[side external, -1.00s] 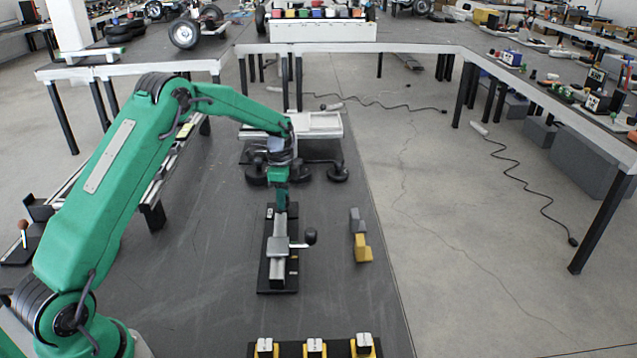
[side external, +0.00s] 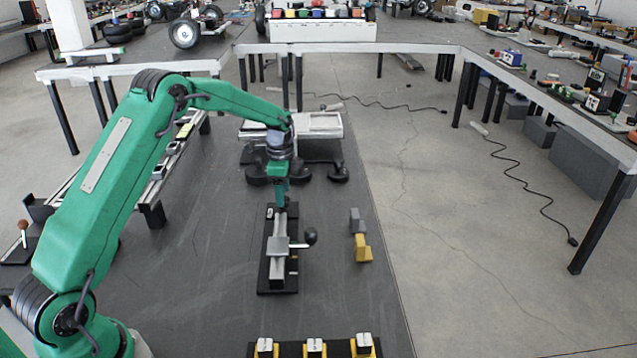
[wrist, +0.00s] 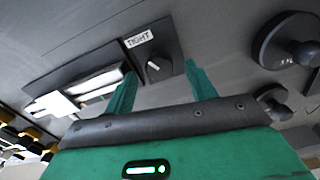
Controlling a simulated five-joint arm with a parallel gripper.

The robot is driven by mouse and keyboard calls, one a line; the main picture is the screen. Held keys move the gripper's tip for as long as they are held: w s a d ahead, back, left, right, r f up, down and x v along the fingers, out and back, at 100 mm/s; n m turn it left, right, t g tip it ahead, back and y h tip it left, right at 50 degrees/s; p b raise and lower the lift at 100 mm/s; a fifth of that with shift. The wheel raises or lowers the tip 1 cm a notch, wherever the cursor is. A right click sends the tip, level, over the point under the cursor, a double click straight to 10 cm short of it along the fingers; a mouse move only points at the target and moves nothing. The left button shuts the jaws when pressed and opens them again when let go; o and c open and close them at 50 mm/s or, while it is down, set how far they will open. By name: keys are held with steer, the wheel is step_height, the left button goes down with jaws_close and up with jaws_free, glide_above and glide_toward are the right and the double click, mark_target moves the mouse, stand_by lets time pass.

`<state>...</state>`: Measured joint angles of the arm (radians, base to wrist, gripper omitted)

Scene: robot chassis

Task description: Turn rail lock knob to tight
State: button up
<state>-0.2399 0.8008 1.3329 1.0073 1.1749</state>
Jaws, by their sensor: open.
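The rail lock knob (wrist: 153,67) is a small dark dial with a white pointer line, on the black end of the rail plate in the wrist view. A white label reading TIGHT (wrist: 139,39) is beside it; the pointer is not aimed squarely at the label. My gripper (wrist: 159,70) is open, one green finger on either side of the knob, with no visible contact. In the side external view my gripper (side external: 281,206) is over the far end of the rail plate (side external: 263,282), hiding the knob. The silver rail (side external: 278,271) carries a grey slider block (side external: 278,245).
A black ball handle (side external: 311,236) sticks out right of the slider. Black wheels (side external: 258,175) and a pale tray (side external: 310,125) lie beyond my gripper.

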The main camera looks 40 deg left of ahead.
step_height(320, 180, up, 6)
steer(key=shift+f, duration=0.1)
steer(key=shift+r, duration=0.2)
stand_by(0.3)
steer(key=shift+s+d+r, duration=0.1)
steer(key=shift+d+r, duration=0.05)
steer(key=shift+r, duration=0.2)
steer(key=s+d+r+n+t, duration=0.3)
steer(key=s+d+r+n, duration=0.35)
steer(key=s+r, duration=0.75)
steer(key=s+d+n+t, duration=0.1)
steer(key=s+d+n, duration=0.1)
steer(key=s, duration=0.7)
steer(key=s+d+n+t, duration=0.1)
steer(key=s+d, duration=0.3)
steer(key=s, duration=0.5)
steer(key=shift+s+d+f+n+t, duration=0.3)
steer(key=shift+d+f+n, duration=0.1)
steer(key=shift+n, duration=0.25)
